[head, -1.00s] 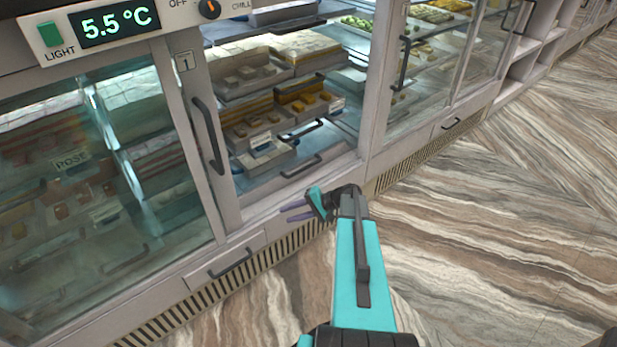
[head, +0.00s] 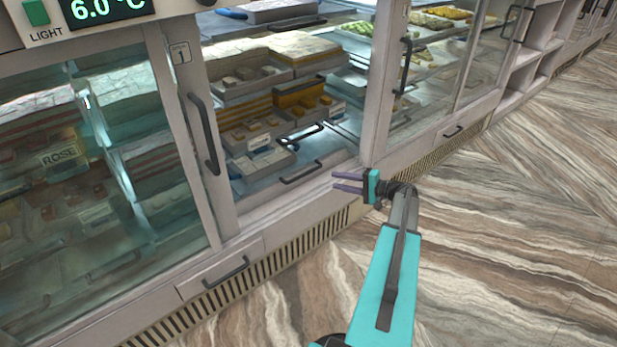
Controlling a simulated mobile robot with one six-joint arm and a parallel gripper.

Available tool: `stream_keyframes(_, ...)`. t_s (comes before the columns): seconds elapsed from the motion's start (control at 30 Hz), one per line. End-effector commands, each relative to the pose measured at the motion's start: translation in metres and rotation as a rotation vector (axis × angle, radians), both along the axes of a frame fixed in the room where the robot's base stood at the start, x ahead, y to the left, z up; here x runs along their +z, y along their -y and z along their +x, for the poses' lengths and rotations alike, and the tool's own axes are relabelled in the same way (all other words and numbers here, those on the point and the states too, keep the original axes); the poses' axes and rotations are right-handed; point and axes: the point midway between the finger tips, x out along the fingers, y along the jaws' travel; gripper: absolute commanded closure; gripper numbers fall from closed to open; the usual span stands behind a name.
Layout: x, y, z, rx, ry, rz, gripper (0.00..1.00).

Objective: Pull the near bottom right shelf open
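The open bay of the counter shows stacked shelves with trays of sweets. The bottom shelf (head: 265,192) has a dark bar handle (head: 302,172) at its front edge and looks pushed in. Another dark handle (head: 302,133) sits above and behind it. My gripper (head: 336,181) is just right of the bottom handle in the picture, near the bay's lower sill. Its two purple fingers are apart, point left and hold nothing. The gap in depth between fingers and handle is hard to judge.
A white door frame with a long dark handle (head: 203,133) stands left of the bay. A white post and glass pane (head: 440,70) stand right. A low drawer (head: 222,277) and vent grille (head: 290,258) lie below. The striped floor (head: 510,220) is clear at right.

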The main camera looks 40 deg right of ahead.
Motion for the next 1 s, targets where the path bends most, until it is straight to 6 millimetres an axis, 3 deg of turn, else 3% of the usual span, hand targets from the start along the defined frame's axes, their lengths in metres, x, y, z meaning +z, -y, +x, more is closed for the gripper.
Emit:
stream_keyframes(0.37,-0.006,-0.009,0.019,0.003,-0.001,0.000,0.69)
stream_keyframes(1.0,-0.023,-0.043,0.101,0.002,-0.002,0.000,0.69)
